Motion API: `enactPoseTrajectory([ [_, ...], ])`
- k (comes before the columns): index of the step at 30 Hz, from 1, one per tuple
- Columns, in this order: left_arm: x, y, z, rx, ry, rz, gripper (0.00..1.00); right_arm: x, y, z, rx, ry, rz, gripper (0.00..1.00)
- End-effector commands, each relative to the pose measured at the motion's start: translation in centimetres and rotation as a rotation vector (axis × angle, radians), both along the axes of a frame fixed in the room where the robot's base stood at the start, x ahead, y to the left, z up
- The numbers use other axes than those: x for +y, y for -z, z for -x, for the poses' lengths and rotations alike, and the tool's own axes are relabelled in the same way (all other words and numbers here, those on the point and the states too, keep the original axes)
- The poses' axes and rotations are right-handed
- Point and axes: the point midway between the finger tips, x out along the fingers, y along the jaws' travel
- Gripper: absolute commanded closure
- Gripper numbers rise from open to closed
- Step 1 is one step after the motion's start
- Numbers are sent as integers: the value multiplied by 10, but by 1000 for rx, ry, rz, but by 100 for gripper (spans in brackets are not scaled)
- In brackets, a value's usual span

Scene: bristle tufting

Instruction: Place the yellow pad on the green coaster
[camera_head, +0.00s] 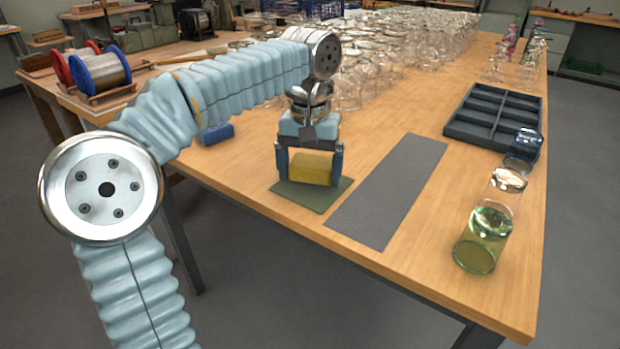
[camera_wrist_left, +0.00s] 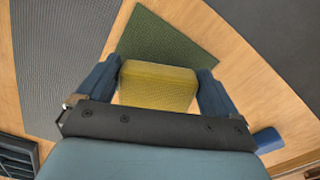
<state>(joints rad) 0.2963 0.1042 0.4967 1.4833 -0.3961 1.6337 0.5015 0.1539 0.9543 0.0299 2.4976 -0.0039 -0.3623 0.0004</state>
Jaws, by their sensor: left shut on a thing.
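The yellow pad (camera_head: 311,168) is a small block between the two blue fingers of my left gripper (camera_head: 309,170). The left gripper is shut on it, with a finger against each side. The green coaster (camera_head: 312,196) is a flat dark green square on the table, directly below the pad in the head view. In the left wrist view the yellow pad (camera_wrist_left: 158,86) covers part of the green coaster (camera_wrist_left: 165,42). I cannot tell whether the pad touches the coaster or hangs just above it. My right gripper does not show.
A grey mat (camera_head: 390,190) lies right of the coaster. A dark compartment tray (camera_head: 494,115) and glasses (camera_head: 483,240) are on the right. Many clear glasses (camera_head: 400,50) crowd the back. A blue block (camera_head: 217,133) lies left, near wire spools (camera_head: 100,75).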

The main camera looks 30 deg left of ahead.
Motion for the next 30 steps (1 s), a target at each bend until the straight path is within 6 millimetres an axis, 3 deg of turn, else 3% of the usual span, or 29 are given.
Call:
enactPoseTrajectory([
  [3,0,15,0,0,-1,0,31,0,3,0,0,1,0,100],
  [14,0,19,0,0,0,0,31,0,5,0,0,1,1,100],
  [15,-1,19,0,0,0,0,3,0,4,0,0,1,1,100],
  [22,-1,18,0,-1,0,0,0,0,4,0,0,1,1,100],
  [26,-1,8,-1,-3,0,1,0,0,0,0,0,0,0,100],
  [30,-1,-19,-1,-6,1,1,0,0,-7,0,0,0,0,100],
])
